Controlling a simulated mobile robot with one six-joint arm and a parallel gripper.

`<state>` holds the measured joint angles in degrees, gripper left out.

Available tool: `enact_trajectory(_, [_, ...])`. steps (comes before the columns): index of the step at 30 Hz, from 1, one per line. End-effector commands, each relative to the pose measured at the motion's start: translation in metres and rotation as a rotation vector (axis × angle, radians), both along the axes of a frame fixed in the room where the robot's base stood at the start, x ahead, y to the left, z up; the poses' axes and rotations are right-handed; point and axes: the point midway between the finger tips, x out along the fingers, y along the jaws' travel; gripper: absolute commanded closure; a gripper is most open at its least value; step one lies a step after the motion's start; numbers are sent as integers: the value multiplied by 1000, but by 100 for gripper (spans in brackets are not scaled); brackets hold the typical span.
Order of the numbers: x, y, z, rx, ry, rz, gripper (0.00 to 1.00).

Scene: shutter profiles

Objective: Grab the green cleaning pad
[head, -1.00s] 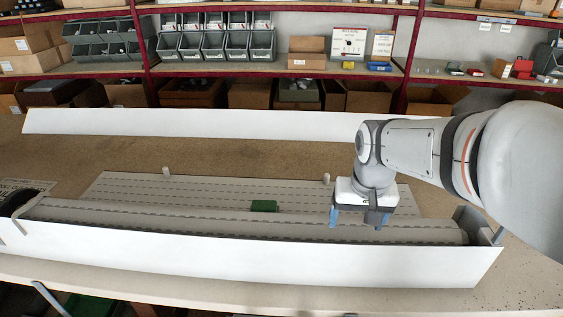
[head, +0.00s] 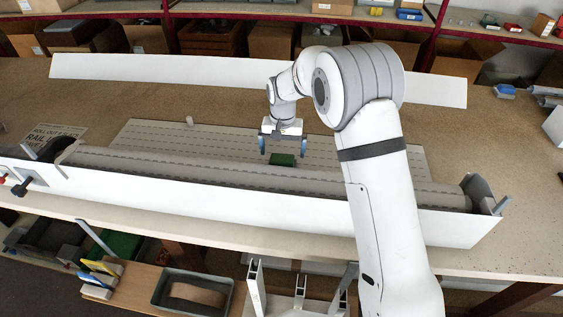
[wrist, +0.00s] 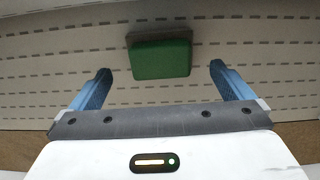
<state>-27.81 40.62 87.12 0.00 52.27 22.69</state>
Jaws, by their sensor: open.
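The green cleaning pad (head: 283,160) is a small block lying on the grey slatted shutter profiles (head: 160,140). In the wrist view the pad (wrist: 161,60) shows a green face with a grey-brown strip along its far edge. My gripper (head: 283,150) is over the pad in the head view. In the wrist view my gripper (wrist: 161,80) is open and empty, with one blue finger on each side of the pad. The pad lies slightly beyond the line between the fingertips. Gaps show between the pad and both fingers. The height of the fingers over the profiles is hard to tell.
A rolled grey shutter (head: 250,174) lies in front of the flat profiles, behind a long white front panel (head: 250,207). A white rail (head: 200,75) stands along the back of the workbench. A small pale peg (head: 189,120) stands behind the profiles. Shelves with boxes are farther back.

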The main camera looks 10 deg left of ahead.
Motion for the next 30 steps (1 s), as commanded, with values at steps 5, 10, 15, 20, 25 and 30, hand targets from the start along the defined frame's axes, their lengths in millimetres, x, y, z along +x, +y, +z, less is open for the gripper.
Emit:
enact_trajectory(5, [-2, 0, -19, -2, 4, 0, 0])
enact_trajectory(10, [-3, 1, -46, -1, 3, 0, 0])
enact_trajectory(15, [-3, 1, -58, 0, 0, 1, 0])
enact_trajectory(20, [-3, 1, -59, 0, -1, 1, 0])
enact_trajectory(25, [-3, 1, -59, 0, 0, 1, 11])
enact_trajectory(30, [-3, 1, -59, 0, 0, 2, 25])
